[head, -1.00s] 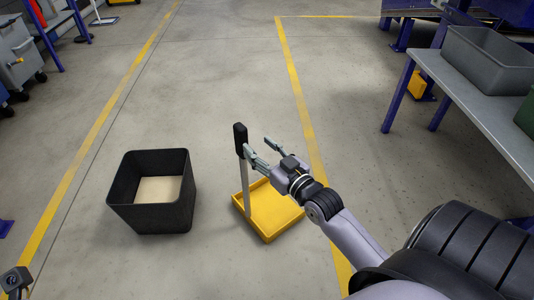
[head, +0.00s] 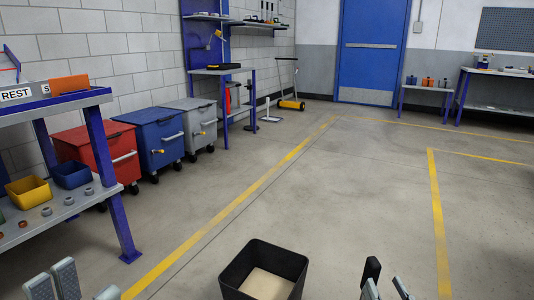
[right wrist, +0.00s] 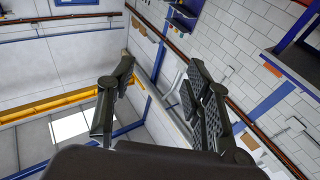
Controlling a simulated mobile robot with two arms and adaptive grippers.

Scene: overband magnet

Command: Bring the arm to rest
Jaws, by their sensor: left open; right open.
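My right gripper (head: 386,288) shows only as two fingertips at the bottom edge of the head view.
A black open bin (head: 262,270) stands on the floor at bottom centre. A blue-legged bench (head: 75,101) with small boxes is at the left. Red, blue and grey wheeled bins (head: 188,118) line the wall. The middle floor between yellow lines is clear.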

